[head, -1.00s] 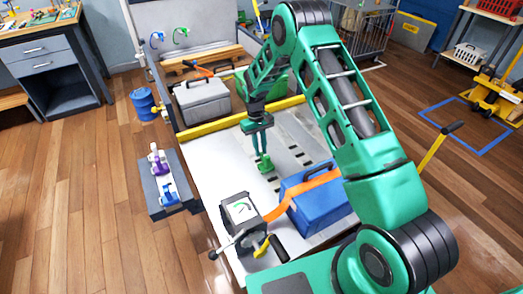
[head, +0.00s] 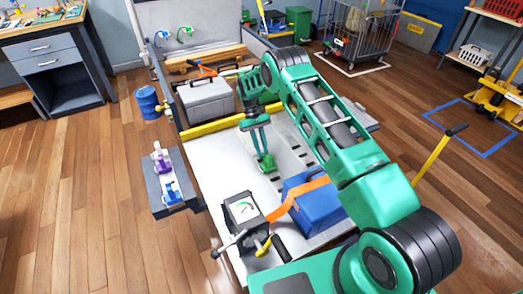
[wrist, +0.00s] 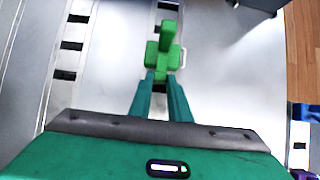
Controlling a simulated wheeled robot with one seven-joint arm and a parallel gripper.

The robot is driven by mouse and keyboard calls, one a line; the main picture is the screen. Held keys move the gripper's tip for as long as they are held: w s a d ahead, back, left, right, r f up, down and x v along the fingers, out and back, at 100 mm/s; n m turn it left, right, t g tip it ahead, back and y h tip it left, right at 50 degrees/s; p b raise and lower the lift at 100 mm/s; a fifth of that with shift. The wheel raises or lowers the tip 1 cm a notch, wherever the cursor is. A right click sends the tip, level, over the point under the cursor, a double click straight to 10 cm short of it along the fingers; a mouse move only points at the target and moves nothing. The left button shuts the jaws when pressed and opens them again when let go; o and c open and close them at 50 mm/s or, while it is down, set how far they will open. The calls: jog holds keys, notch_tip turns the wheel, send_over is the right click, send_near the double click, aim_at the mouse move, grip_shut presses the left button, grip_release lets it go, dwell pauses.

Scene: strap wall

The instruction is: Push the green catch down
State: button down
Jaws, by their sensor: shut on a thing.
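The green catch (head: 268,164) is a small bright green piece standing at the metal deck (head: 215,160), in the middle of the head view. In the wrist view the green catch (wrist: 166,42) stands straight ahead, with a small pale metal loop at its right side. My gripper (head: 265,156) reaches down to it with its two long green fingers. In the wrist view my gripper (wrist: 160,80) has its fingertips closed together on the near end of the catch. The fingertips hide part of that near end.
An orange strap (head: 295,200) crosses the blue case (head: 318,207) from the gauge box (head: 240,208), right of and nearer than the catch. A grey case (head: 206,102) stands behind a yellow bar (head: 215,126). Purple and blue catches sit on a grey block (head: 158,192) at left.

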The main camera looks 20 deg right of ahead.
jog(key=shift+d, duration=0.1)
jog(key=c, duration=1.6)
grip_release()
jog(key=shift+c, duration=0.2)
jog(key=v, duration=1)
jog(key=shift+w+r, duration=0.2)
jog(key=shift+w, duration=0.2)
jog(key=shift+r, duration=0.1)
